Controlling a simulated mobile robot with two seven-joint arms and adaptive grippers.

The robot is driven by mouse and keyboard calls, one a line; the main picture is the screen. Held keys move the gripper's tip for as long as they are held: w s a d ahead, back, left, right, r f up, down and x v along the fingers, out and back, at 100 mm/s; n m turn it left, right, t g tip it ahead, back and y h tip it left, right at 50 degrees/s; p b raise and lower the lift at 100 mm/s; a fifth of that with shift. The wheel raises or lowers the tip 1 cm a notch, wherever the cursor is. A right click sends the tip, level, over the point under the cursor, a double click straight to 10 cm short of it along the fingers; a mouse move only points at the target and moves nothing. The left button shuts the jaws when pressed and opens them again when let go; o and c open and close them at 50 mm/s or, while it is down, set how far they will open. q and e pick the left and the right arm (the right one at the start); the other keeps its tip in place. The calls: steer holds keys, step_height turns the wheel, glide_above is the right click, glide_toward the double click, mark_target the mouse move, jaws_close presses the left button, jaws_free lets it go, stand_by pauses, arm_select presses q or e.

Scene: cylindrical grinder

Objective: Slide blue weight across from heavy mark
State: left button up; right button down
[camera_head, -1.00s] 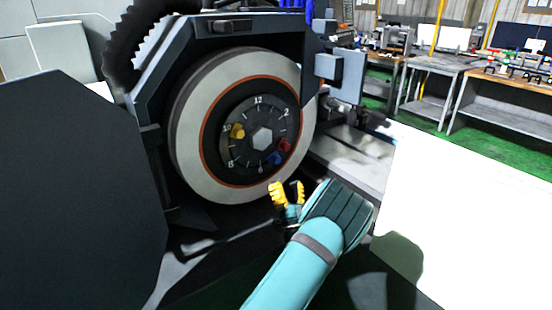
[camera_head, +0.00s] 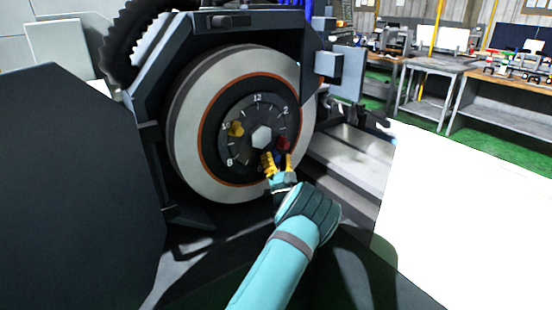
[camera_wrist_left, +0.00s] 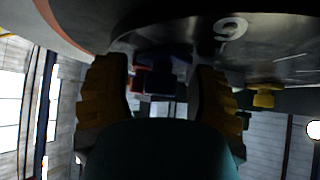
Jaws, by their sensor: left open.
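The grinding wheel (camera_head: 186,150) carries a dark round dial (camera_head: 240,107) with hour numbers and a hexagonal centre. My left gripper (camera_head: 278,162) is at the dial's lower right, open, its yellow fingers pointing at the dial. The blue weight (camera_wrist_left: 168,62) shows dark between the two spread fingers in the left wrist view; I cannot tell whether they touch it. In the head view the fingers mostly hide it. The red weight (camera_head: 284,143) sits just above the fingertips near 4. The yellow weight (camera_head: 236,129) is near 10. My right gripper is not in view.
The grinder housing (camera_head: 150,90) surrounds the wheel, with a dark panel (camera_head: 80,180) at the left. A grey block (camera_head: 328,64) juts out at the upper right. A white surface (camera_head: 460,220) lies to the right. Workbenches (camera_head: 435,66) stand far behind.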

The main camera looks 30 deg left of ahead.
arm_select(q)
jaws_close()
steer(key=shift+r, duration=0.1)
steer(key=shift+s+a+m, duration=0.15)
steer(key=shift+s+m, duration=0.05)
steer(key=shift+m, duration=0.1)
stand_by(0.5)
